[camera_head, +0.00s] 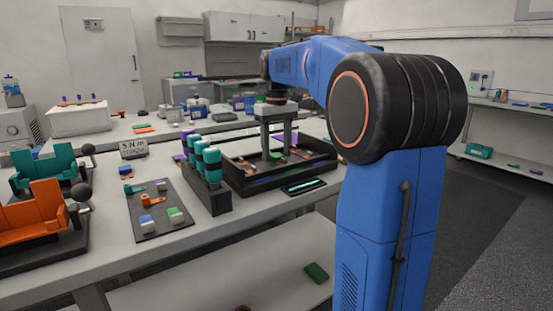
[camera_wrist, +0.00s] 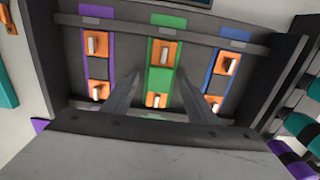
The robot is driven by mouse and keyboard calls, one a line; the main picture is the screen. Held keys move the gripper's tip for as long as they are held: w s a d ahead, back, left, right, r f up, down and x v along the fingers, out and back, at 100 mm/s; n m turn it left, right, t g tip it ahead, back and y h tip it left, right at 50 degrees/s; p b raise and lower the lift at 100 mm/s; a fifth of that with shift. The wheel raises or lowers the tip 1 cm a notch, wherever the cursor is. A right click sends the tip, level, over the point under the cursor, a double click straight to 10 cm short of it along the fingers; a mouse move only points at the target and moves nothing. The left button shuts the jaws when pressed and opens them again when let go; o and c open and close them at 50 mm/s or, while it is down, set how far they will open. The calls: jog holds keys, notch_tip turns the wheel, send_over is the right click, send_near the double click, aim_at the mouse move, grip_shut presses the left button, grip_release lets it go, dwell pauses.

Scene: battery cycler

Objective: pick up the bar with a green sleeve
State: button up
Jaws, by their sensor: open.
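In the wrist view, a long green piece (camera_wrist: 159,83) lies in the middle lane of a dark tray (camera_wrist: 125,23), between two orange clips with white levers. It looks like the green-sleeved bar; its ends are hard to make out. My gripper (camera_wrist: 159,80) is open and empty, with one finger on each side of the green lane. I cannot tell how far the fingertips are above it. In the head view, my gripper (camera_head: 275,153) points down into the black tray (camera_head: 238,180), and its fingers partly hide the contents.
Purple (camera_wrist: 97,68) and blue (camera_wrist: 221,62) lanes with orange clips flank the green one. A rack of teal-and-black cylinders (camera_head: 208,160) stands close left of the tray. A dark flat device (camera_head: 304,187) lies in front. A green block (camera_head: 316,272) lies on the lower shelf.

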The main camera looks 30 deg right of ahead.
jog(key=shift+c, duration=0.3)
jog(key=c, duration=1.2)
jog(key=shift+o, duration=0.2)
jog(key=shift+r, duration=0.15)
